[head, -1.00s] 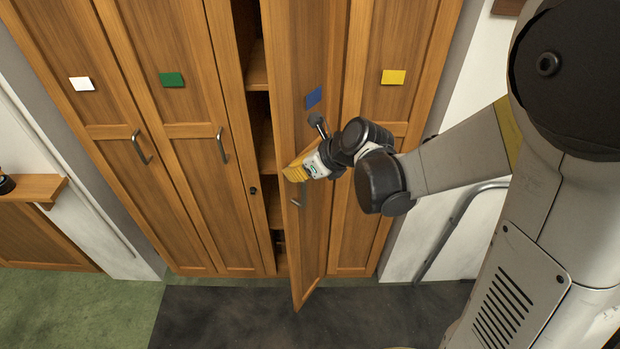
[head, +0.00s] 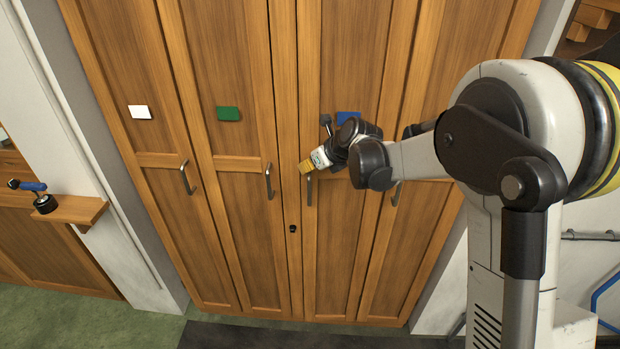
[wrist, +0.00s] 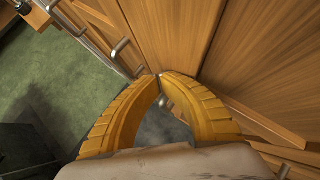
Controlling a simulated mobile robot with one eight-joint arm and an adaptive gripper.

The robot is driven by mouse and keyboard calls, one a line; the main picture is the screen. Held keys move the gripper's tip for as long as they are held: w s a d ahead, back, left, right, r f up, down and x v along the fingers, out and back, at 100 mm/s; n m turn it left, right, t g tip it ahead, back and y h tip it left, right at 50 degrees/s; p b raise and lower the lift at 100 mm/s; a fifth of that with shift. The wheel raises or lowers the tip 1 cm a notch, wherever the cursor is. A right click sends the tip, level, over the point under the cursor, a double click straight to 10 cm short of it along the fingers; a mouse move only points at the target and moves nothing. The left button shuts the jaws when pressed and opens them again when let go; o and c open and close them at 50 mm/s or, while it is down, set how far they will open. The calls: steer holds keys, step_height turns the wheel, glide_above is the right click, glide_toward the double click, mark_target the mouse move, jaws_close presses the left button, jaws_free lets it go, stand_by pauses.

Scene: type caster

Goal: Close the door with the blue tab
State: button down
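The door with the blue tab (head: 348,118) stands in the cabinet front in the head view and looks flush, or nearly flush, with the doors beside it. A small leftover gap cannot be ruled out. Its metal handle (head: 308,190) hangs just below my gripper (head: 305,166). The yellow fingers are at the left part of this door, near its handle-side edge. In the wrist view, my gripper (wrist: 159,76) has its fingertips together with nothing between them. The tips are at or very close to the door face; contact cannot be told.
Doors with a green tab (head: 228,114) and a white tab (head: 139,112) are shut at the left. My arm covers part of the rightmost door. A wooden ledge (head: 75,210) with a blue-handled object (head: 33,186) juts out at the far left. The floor in front is clear.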

steer(key=shift+w, duration=1.15)
steer(key=shift+r, duration=0.15)
